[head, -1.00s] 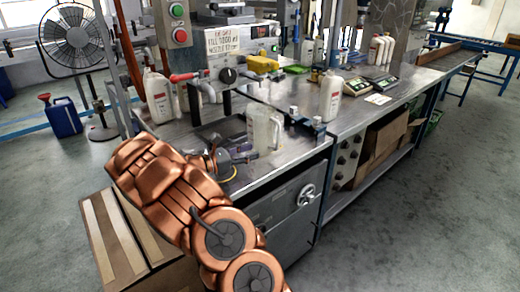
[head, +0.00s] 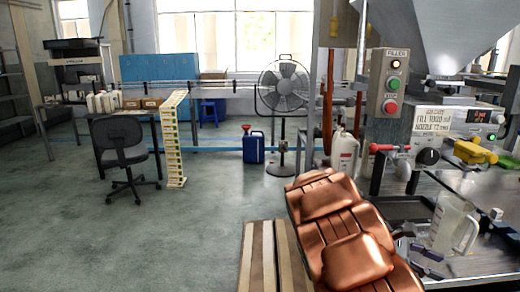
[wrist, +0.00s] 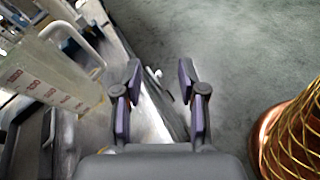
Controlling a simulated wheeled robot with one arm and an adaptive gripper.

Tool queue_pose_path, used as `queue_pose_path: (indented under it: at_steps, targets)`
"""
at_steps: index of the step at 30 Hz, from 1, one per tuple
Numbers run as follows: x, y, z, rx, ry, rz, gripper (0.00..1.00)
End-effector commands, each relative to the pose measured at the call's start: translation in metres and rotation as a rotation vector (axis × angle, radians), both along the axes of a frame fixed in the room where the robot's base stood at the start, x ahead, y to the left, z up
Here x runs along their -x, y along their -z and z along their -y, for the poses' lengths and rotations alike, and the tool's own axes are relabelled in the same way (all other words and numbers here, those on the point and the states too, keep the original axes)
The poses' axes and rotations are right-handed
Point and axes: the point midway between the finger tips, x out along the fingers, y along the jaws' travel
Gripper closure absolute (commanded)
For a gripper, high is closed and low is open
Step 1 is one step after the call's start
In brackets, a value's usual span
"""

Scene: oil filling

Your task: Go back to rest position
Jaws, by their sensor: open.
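My gripper (wrist: 160,88) is open in the wrist view, with nothing between its fingers. Past the fingertips I see a strip of metal bench edge and the grey floor. A translucent measuring jug (wrist: 50,75) with a handle and red markings is left of the fingers, apart from them. In the head view the jug (head: 446,225) stands upright on the bench at the right. My copper-coloured arm reaches up from the bottom, and my gripper (head: 428,256) is partly seen close to the jug's lower left side. The jug's contents are not clear.
The filling machine's control panel (head: 428,155) and button box (head: 388,84) are at the right. A white bottle (head: 344,152) stands behind my arm. A fan (head: 284,88), blue can (head: 253,146) and office chair (head: 121,150) stand farther left. The floor at left is open.

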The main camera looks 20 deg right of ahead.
Motion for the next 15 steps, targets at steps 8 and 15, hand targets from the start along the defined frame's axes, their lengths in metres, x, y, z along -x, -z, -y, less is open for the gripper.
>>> queue_pose_path:
  at_steps: [8,15]
  targets:
    - [0.043,0.003,-0.065,-0.097,0.122,0.253,0.59]
    - [0.073,0.015,-0.128,-0.207,0.226,0.451,0.59]
